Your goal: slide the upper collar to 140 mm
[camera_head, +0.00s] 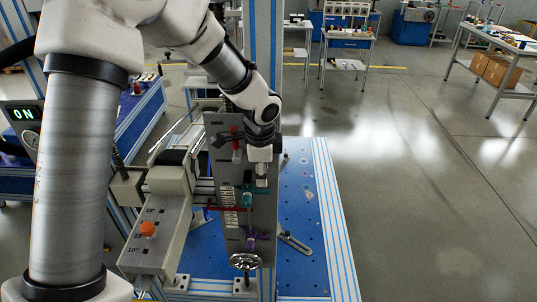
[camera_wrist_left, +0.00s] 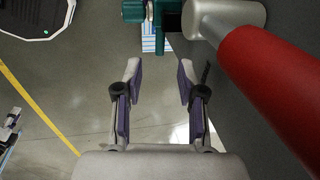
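A grey upright plate (camera_head: 232,180) carries white scale labels. A teal collar (camera_head: 248,196) sits on it, the higher of two coloured collar-like parts; a purple one (camera_head: 251,241) is lower. In the left wrist view, a teal part (camera_wrist_left: 172,14) shows at the top, beyond the fingertips. My left gripper (camera_head: 262,178) is in front of the plate, just above the teal collar. In the left wrist view, its fingers (camera_wrist_left: 160,75) are spread with nothing between them. The scale reading is too small to tell. My right gripper is not in view.
A red handle (camera_head: 236,150) stands close left of my gripper; a red cylinder with a silver end (camera_wrist_left: 275,85) is close right in the wrist view. A handwheel (camera_head: 245,262) is below. A grey box with an orange knob (camera_head: 148,229) stands left.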

